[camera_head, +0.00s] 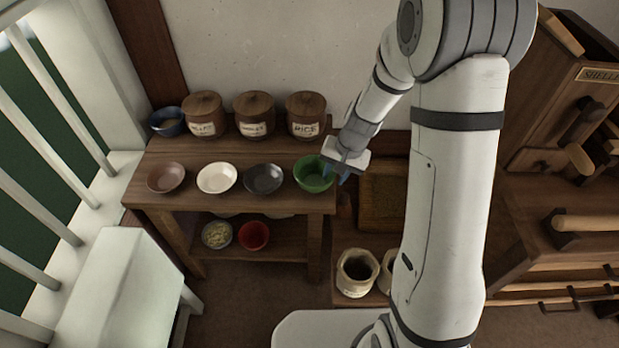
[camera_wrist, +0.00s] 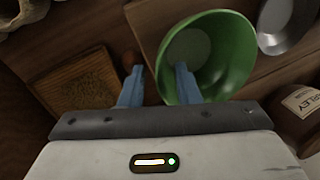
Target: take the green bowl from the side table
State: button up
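The green bowl (camera_head: 310,183) stands upright at the right end of the side table (camera_head: 222,152), last in a row of bowls. My gripper (camera_head: 337,178) is at the bowl's right rim, fingers pointing down. In the wrist view the green bowl (camera_wrist: 236,52) fills the upper middle. The blue fingers of my gripper (camera_wrist: 158,86) are apart: one overlaps the inside of the bowl, the other is outside it, with the near rim between them. I cannot tell whether either finger touches the bowl.
A dark bowl (camera_head: 264,179), a white bowl (camera_head: 217,178) and a brown bowl (camera_head: 166,178) stand left of the green one. Lidded jars, one a rice jar (camera_head: 306,115), and a blue bowl (camera_head: 167,121) line the back. A red bowl (camera_head: 254,236) is on the lower shelf. A sack (camera_head: 356,273) stands right.

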grip_shut()
dwell(0.4)
